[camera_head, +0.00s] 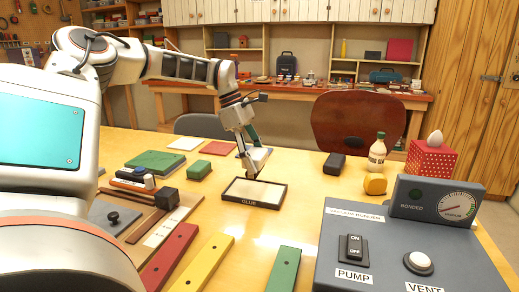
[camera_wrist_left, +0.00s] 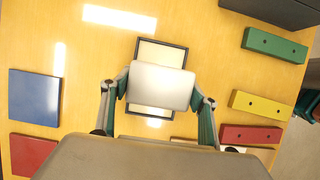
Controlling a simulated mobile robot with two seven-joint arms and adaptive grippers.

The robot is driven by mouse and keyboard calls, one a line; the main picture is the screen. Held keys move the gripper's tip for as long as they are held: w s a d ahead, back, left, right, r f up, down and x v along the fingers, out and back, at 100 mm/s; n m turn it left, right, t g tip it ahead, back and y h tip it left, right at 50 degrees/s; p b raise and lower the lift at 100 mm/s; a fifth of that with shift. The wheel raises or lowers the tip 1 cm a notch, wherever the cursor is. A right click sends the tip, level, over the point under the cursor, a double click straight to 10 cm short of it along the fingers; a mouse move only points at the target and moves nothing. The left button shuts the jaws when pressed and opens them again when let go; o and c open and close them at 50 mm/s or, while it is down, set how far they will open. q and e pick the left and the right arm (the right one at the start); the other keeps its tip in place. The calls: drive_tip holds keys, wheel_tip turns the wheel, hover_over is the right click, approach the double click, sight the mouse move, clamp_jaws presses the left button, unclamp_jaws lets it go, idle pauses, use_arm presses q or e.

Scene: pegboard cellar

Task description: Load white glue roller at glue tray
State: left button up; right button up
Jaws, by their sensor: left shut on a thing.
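The glue tray (camera_head: 264,206), a dark-framed tray with a pale bed and a GLUE label, lies flat on the yellow table. It also shows in the left wrist view (camera_wrist_left: 149,41), partly covered by what I hold. My left gripper (camera_head: 254,162) points down over the tray's back part. It is shut on a pale, flat-topped thing, seemingly the white glue roller (camera_wrist_left: 160,86), which sits between both fingers. I cannot tell whether the roller touches the tray bed. My right gripper is not in view.
The grey vacuum bonder box (camera_head: 330,270) stands at front right. Red (camera_head: 170,255), yellow (camera_head: 207,265) and green (camera_head: 284,270) bars lie in front of the tray. A glue bottle (camera_head: 377,155) and a tissue box (camera_head: 430,160) stand at back right.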

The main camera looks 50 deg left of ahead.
sight(255, 176)
use_arm(q)
drive_tip(key=shift+f, duration=2.4)
drive_tip(key=shift+f+b, duration=0.35)
drive_tip(key=shift+f, duration=0.3)
idle(1.4)
drive_tip(key=shift+r, duration=3.65)
